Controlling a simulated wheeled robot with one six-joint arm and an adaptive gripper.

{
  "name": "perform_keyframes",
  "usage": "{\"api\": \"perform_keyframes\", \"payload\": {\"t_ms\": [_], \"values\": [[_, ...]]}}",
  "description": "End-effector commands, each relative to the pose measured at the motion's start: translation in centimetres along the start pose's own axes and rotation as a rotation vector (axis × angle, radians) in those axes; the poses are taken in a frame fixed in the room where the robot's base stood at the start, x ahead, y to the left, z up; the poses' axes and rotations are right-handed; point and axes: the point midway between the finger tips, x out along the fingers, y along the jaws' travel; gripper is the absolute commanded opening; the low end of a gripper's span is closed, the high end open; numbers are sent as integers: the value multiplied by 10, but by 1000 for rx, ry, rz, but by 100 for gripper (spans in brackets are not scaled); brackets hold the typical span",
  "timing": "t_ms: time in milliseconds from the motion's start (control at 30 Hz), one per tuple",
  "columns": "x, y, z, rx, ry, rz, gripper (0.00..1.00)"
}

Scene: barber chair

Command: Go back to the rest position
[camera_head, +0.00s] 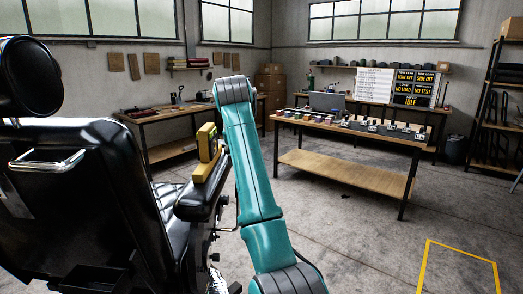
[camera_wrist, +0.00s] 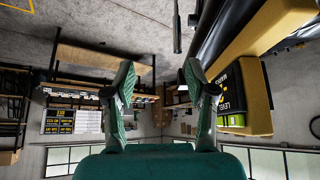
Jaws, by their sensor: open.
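My arm (camera_head: 252,170) rises in front of the chair in the head view, and my gripper does not show clearly there. In the wrist view, which is upside down, my gripper (camera_wrist: 159,75) is open, with nothing between its two fingers. A yellow level device (camera_head: 206,142) stands on a yellow block (camera_head: 207,171) on the chair's armrest (camera_head: 199,200). In the wrist view the device with its green display (camera_wrist: 233,105) and the yellow block (camera_wrist: 258,45) are to the right of the fingers, apart from them.
The black barber chair (camera_head: 80,200) fills the left of the head view. A workbench (camera_head: 350,131) with small items and trays stands at right, another bench (camera_head: 160,115) at the back. A yellow floor outline (camera_head: 459,256) lies on clear concrete at lower right.

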Motion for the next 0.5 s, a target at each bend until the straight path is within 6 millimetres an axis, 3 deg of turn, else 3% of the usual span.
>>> {"api": "perform_keyframes", "payload": {"t_ms": [33,100,500], "values": [[23,3,11,-4,3,0,56],[50,7,24,-10,16,-3,56],[177,36,110,-36,95,-20,56]]}}
